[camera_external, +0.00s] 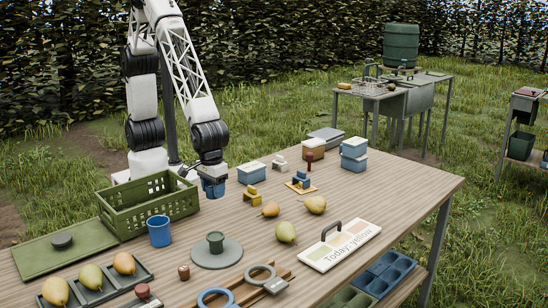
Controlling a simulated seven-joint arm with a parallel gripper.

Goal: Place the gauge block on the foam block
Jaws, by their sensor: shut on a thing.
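My gripper (213,180) points down just right of the green crate, over the back left part of the table. A blue thing (214,190) shows at its tips; it is small and partly hidden, and I cannot tell its shape. I cannot tell for certain which thing is the gauge block or the foam block. A small stepped yellow block (253,194) stands right of my gripper. A similar pale block (281,163) stands farther back. A blue block (300,181) sits on a yellow plate beside a dark red-topped peg.
A green crate (150,203), blue cup (159,232) and pear tray (97,284) are on the left. Lidded boxes (252,173) stand behind. Loose pears (285,232), a grey disc (217,254) and a handled sign (340,245) lie in front. The table's right end is clear.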

